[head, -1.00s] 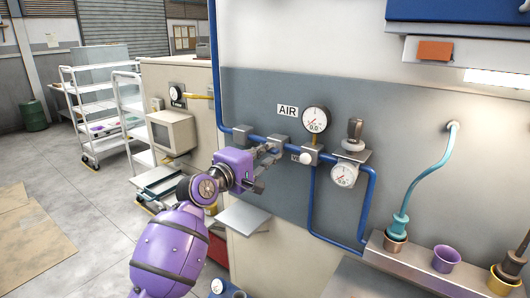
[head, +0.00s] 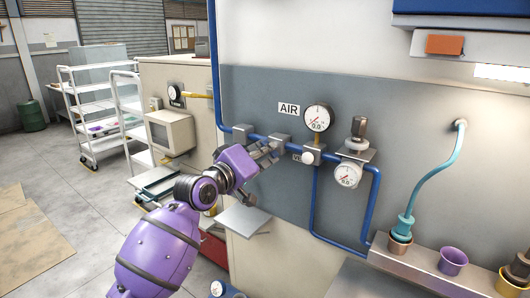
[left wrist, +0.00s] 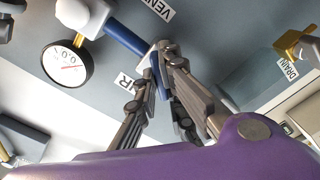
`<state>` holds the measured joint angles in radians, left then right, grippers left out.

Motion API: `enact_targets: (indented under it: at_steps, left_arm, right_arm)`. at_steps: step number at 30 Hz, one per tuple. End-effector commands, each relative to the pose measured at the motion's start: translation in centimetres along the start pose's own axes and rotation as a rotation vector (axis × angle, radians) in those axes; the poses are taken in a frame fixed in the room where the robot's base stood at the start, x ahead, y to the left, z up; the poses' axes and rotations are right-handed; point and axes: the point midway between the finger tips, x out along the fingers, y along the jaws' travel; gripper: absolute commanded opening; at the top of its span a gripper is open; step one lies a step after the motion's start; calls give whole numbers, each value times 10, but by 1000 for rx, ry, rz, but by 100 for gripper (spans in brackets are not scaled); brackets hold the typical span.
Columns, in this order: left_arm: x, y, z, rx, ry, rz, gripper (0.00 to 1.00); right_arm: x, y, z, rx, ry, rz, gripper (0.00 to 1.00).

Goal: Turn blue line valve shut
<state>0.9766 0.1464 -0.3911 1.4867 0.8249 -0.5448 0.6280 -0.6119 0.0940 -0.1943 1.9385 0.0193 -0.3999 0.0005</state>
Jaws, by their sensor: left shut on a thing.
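The blue line (head: 349,159) is a blue pipe along the grey wall panel, beside a sign reading AIR (head: 289,108). My left gripper (head: 270,152) is at this pipe, below the AIR sign, with its fingers pointing up and right. In the left wrist view its fingertips close on a small blue handle (left wrist: 162,78) next to a pale fitting, which I take for the valve's handle. In the head view the fingers hide most of the handle. My right gripper is not in view.
A round gauge (head: 318,118) and a second gauge (head: 347,175) sit on the line to the right. A grey shelf (head: 243,219) juts out below my gripper. A brass handle by a DRAIN label (left wrist: 288,68) shows at the right of the left wrist view.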

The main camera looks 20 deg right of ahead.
Motion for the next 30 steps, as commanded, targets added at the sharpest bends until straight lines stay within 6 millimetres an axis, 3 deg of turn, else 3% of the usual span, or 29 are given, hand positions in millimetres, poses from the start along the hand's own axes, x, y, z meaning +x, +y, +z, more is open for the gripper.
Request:
enact_targets:
  at_steps: [18, 30]
  left_arm:
    - [0, 1, -2, 580, 3, 2, 0]
    - [0, 3, -2, 833, 5, 3, 0]
  right_arm:
    - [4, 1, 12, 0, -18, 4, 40]
    - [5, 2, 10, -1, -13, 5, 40]
